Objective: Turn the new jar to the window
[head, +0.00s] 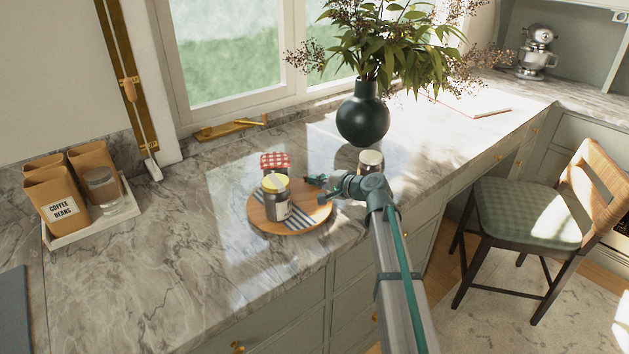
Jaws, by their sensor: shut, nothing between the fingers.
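Three jars show in the head view, and I cannot tell which is the new one. A yellow-lidded jar (276,200) with a pale label stands upright on a round wooden board (257,213). A jar with a red checked lid (274,161) is just behind it, its lower part mostly hidden. A third jar with a pale lid (371,160) stands to the right on the counter, partly hidden by my arm. My gripper (312,180) is shut and empty, near the board's right side, right of the yellow-lidded and checked-lidded jars.
The window (230,60) is behind the marble counter (150,255). A dark vase with branches (362,115) stands behind the jars. A tray (115,212) with coffee bags (62,195) and a glass jar (102,187) is at left. The front left counter is mostly clear.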

